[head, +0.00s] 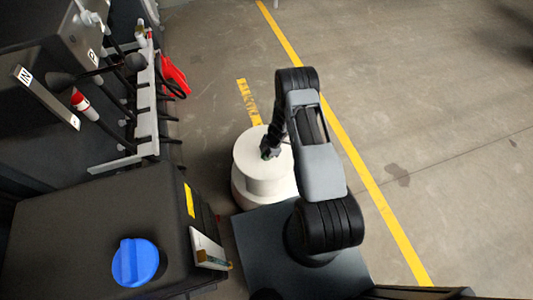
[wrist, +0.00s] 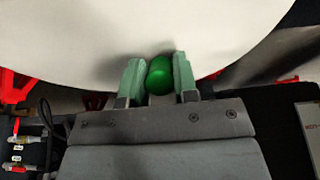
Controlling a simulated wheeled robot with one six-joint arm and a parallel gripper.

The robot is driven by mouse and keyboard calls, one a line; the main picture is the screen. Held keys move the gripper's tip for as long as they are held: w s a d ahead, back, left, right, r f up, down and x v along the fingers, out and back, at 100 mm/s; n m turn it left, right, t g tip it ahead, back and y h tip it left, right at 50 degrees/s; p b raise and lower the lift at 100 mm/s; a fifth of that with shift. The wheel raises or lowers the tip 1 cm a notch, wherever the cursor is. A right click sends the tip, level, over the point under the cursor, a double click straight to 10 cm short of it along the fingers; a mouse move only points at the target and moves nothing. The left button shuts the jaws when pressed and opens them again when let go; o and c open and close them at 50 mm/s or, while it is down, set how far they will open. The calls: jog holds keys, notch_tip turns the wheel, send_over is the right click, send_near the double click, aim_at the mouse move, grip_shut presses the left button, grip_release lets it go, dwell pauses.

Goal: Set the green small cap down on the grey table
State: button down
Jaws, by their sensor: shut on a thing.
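My gripper (wrist: 159,68) has its two pale green fingers on either side of the green small cap (wrist: 159,77) and is shut on it. In the head view my gripper (head: 269,151) is over the top of a round, off-white to light grey table (head: 263,183), near its middle. The cap is too small and covered to make out clearly there. In the wrist view the table top (wrist: 70,35) fills the area beyond the fingers, with soft shadows beside them. I cannot tell whether the cap touches the table.
A dark machine housing with a blue cap (head: 136,262) stands at the lower left. A rack (head: 147,110) with hoses and red-and-white parts is at the upper left. A white label plate (head: 208,250) is near the table. Open concrete floor (head: 430,120) with yellow lines lies to the right.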

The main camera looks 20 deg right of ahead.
jog(key=shift+f, duration=0.2)
dwell(0.4)
jog(key=c, duration=0.8)
grip_release()
jog(key=p+v, duration=0.3)
jog(key=v, duration=1.1)
jog(key=shift+f, duration=0.1)
